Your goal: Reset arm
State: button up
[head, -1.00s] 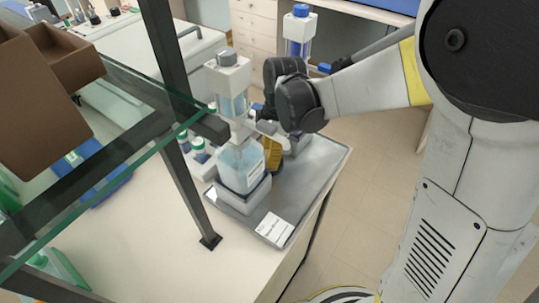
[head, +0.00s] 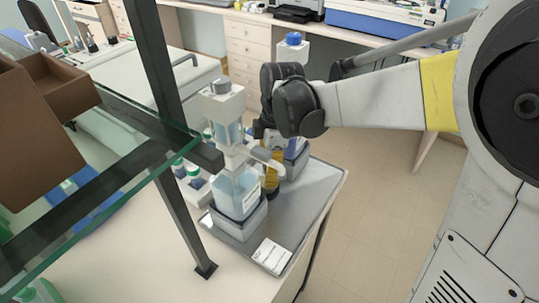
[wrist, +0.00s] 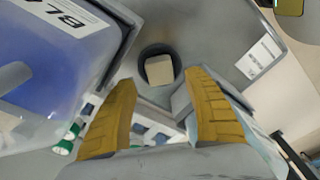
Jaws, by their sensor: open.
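My gripper (head: 270,183) is over the grey tray (head: 320,215) at the table's edge, between two dispensers. In the wrist view my gripper (wrist: 160,78) has its yellow fingers apart, with nothing held between them. Beyond the fingertips, a small beige block (wrist: 159,70) sits in a dark round holder on the tray. The pale-blue dispenser (head: 237,195) stands upright on a grey base, left of the gripper in the head view. A blue-capped dispenser (head: 293,39) stands behind, partly hidden by my wrist. A blue-filled container (wrist: 45,65) with a label is close at left in the wrist view.
A black-framed glass shelf (head: 130,180) with a brown box (head: 40,130) stands at the left. White-labelled bottles (head: 190,180) are crowded left of the tray. A white card (head: 272,256) lies on the tray's front. Open floor (head: 380,200) is to the right.

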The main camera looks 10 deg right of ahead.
notch_tip(320, 180, up, 7)
jog(key=s+d+m+t+h, duration=0.1)
jog(key=s+d+m+t, duration=0.6)
jog(key=s+m, duration=0.5)
jog(key=d+m, duration=0.2)
jog(key=m, duration=0.3)
jog(key=shift+s, duration=0.35)
